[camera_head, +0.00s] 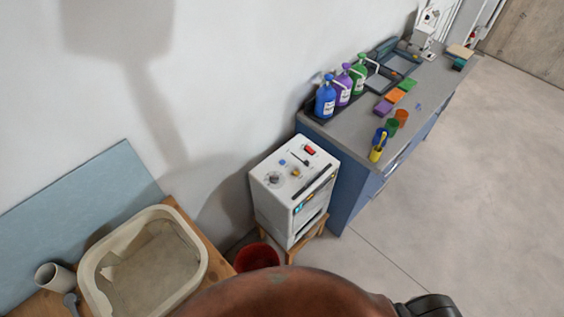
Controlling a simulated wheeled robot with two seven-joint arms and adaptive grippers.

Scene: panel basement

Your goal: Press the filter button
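A white box-shaped machine (262,205) stands on a small wooden stand near the middle of the view. Its top carries a round dial (273,180), a red switch (310,150), a small blue control (283,162), a small orange-brown control (296,172) and a long dark slot (319,179). A small blue lit part (299,209) shows on its front side. The labels are too small to read, so I cannot tell which control is the filter button. Neither of my grippers can be made out in this view.
A grey-topped counter (345,125) with bottles and cups stands right behind the machine. A red bucket (257,256) sits on the floor before it. A beige tub (196,277) is at left. A brown rounded shape (280,295) fills the bottom edge. Floor at right is clear.

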